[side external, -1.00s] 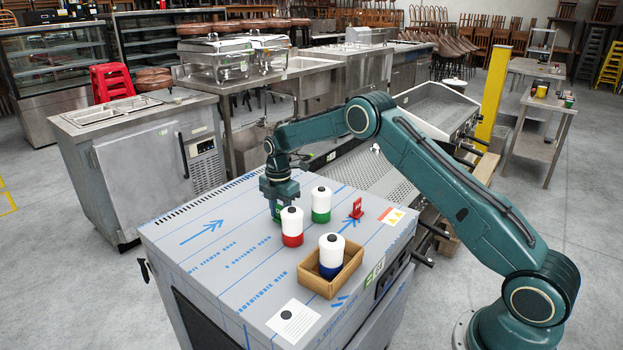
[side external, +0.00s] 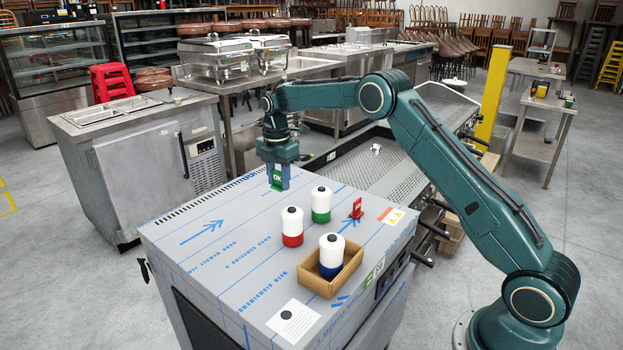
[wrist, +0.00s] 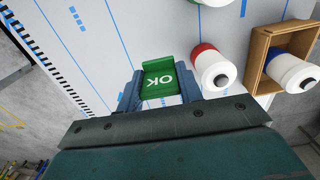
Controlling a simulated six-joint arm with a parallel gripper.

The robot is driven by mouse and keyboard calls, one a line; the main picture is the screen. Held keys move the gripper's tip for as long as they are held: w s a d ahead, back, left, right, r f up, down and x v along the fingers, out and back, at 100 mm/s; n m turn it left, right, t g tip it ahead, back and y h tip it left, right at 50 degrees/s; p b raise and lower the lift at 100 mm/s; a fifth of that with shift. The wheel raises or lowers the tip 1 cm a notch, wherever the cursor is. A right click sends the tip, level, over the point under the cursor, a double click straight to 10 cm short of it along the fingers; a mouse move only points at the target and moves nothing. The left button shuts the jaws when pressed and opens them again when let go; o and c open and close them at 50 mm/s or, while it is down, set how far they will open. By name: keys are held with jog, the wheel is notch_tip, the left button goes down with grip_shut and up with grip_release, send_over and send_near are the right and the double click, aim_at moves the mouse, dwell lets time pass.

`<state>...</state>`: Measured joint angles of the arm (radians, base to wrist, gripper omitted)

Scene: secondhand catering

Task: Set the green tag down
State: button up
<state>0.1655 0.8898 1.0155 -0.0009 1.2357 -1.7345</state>
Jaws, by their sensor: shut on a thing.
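My gripper (side external: 278,177) is shut on the green tag (side external: 278,171), which has white "OK" lettering. The tag hangs upright above the far left part of the film-covered worktop (side external: 200,262), apart from it. In the wrist view the tag (wrist: 159,78) sits between the two blue fingers, its lettering facing the camera. A red tag (side external: 356,208) stands on the worktop to the right.
White bottles with a red base (side external: 292,227) and a green base (side external: 321,204) stand near the tag. A blue-based bottle (side external: 331,250) stands in a wooden box (side external: 352,264). A paper card (side external: 293,320) lies at the near edge. The worktop's left part is clear.

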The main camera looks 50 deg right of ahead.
aim_at(278, 171)
notch_tip(278, 171, up, 9)
jog(key=shift+r, duration=0.15)
dwell(0.9)
jog(key=s+a+f+m, duration=0.1)
jog(key=s+a+m, duration=0.1)
jog(key=a+m, duration=0.3)
jog(key=s+a+f+m, duration=0.1)
jog(key=a+m, duration=0.4)
jog(key=m, duration=0.8)
jog(key=shift+s+f, duration=0.25)
jog(key=shift+s, duration=0.65)
jog(key=shift+r, duration=0.1)
